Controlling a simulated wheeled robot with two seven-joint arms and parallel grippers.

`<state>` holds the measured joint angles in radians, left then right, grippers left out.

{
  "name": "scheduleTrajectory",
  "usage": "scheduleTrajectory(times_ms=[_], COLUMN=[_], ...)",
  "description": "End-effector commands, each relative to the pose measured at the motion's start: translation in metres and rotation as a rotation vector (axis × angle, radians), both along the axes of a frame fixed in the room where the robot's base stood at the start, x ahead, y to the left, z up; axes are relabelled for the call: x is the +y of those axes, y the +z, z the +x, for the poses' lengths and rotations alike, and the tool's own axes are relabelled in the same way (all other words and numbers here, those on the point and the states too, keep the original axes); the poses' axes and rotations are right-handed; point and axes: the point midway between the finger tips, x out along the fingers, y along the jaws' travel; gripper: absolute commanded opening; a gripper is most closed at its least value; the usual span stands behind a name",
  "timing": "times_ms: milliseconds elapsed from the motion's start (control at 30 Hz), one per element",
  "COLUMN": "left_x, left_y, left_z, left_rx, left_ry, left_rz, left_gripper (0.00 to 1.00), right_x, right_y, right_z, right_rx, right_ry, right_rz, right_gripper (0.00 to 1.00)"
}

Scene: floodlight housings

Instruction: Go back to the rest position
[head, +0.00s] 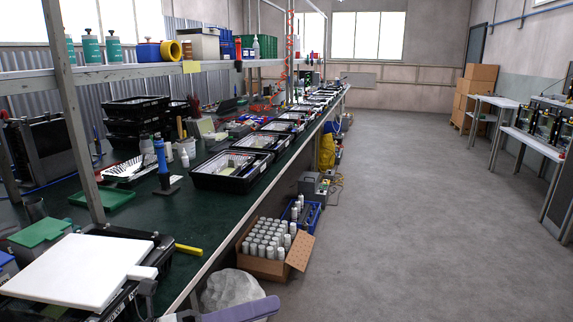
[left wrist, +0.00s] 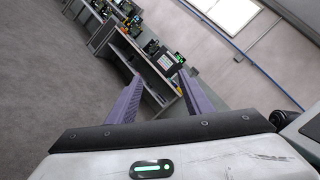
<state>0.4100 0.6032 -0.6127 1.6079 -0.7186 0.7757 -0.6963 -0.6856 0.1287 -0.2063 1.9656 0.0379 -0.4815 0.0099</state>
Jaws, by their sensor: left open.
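My left gripper (head: 208,303) shows at the bottom edge of the head view, in front of the long green-topped bench (head: 150,222). Its purple fingers are spread apart with nothing between them. In the left wrist view the two fingers of the left gripper (left wrist: 157,92) are also wide apart and empty. Beyond them are open floor and side tables. My right gripper is in neither view.
A white flat panel (head: 80,268) lies near the bench's near end. Black trays (head: 232,172) line the bench edge. A cardboard box of silver cans (head: 268,240) and a clear plastic bag (head: 231,288) are on the floor. The aisle (head: 420,220) on the right is free.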

Motion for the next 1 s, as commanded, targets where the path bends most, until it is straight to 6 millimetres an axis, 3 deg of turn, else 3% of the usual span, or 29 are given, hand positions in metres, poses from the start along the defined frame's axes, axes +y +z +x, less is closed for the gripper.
scheduleTrajectory(times_ms=[67, 167, 300, 367, 500, 600, 700, 800, 1000], left_x=[-0.001, 0.013, 0.048, 0.064, 0.093, 0.104, 0.109, 0.111, 0.112], left_y=[-0.014, -0.043, -0.114, -0.153, -0.235, -0.277, -0.304, -0.318, -0.325], left_z=[0.002, 0.007, -0.004, -0.02, -0.078, -0.124, -0.163, -0.188, -0.2], left_rx=[0.239, 0.558, 1.023, 1.226, 1.626, 1.839, 1.985, 2.07, 2.111], left_ry=[0.117, 0.278, 0.517, 0.627, 0.866, 1.005, 1.112, 1.178, 1.212], left_rz=[-0.184, -0.405, -0.701, -0.824, -1.066, -1.196, -1.285, -1.34, -1.366], left_gripper=[0.46, 0.46, 0.46, 0.46, 0.46, 0.46, 0.46, 0.46, 0.46], right_x=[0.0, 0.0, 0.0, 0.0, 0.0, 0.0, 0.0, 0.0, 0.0], right_y=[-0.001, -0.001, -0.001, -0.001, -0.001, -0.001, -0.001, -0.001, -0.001], right_z=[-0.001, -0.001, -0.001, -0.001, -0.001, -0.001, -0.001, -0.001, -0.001], right_rx=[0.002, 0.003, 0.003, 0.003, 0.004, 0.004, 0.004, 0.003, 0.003], right_ry=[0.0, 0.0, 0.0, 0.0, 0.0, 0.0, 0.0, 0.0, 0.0], right_rz=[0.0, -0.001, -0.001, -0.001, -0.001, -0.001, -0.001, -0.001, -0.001], right_gripper=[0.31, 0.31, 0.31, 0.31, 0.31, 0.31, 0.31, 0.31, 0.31])
